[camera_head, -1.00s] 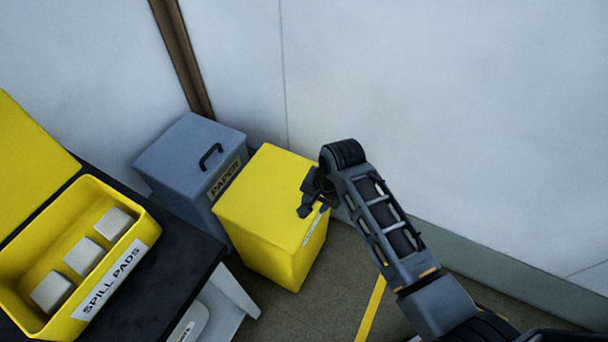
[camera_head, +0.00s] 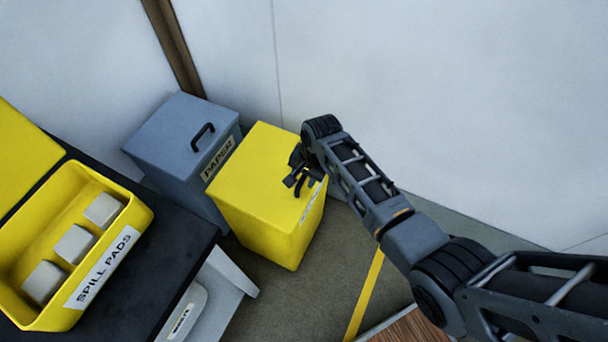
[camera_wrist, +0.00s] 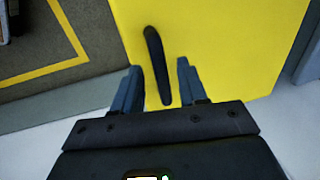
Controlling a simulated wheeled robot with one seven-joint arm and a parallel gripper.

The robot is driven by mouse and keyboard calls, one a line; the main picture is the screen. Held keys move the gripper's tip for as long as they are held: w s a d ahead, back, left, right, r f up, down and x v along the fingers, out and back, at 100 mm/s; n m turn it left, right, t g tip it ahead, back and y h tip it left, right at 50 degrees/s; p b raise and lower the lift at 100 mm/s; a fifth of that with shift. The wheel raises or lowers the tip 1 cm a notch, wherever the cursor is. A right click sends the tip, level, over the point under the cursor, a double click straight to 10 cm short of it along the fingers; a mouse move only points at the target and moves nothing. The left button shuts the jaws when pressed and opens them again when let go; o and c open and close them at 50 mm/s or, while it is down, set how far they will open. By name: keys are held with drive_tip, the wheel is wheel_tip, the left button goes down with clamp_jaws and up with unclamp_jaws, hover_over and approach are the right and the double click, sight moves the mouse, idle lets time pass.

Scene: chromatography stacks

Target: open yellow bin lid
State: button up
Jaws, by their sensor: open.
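The yellow bin (camera_head: 258,195) stands closed on the floor beside the grey bin, its label partly hidden by my gripper. My gripper (camera_head: 299,184) is over the right part of the bin's top, near the label side. In the wrist view, the yellow lid (camera_wrist: 225,45) fills the upper right. A dark bar handle (camera_wrist: 155,55) shows on it. My gripper (camera_wrist: 159,82) is open, and the handle's near end appears between its two fingers. I cannot tell whether the fingers reach down around the handle or touch it.
The grey PAPER bin (camera_head: 180,140) stands against the yellow bin's left side. A dark-topped table (camera_head: 178,235) with a yellow SPILL PADS box (camera_head: 125,235) is at left. The white wall (camera_head: 430,90) is close behind. Floor with a yellow line (camera_head: 366,290) is clear in front.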

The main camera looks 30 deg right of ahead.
clamp_jaws()
idle(0.3)
idle(0.4)
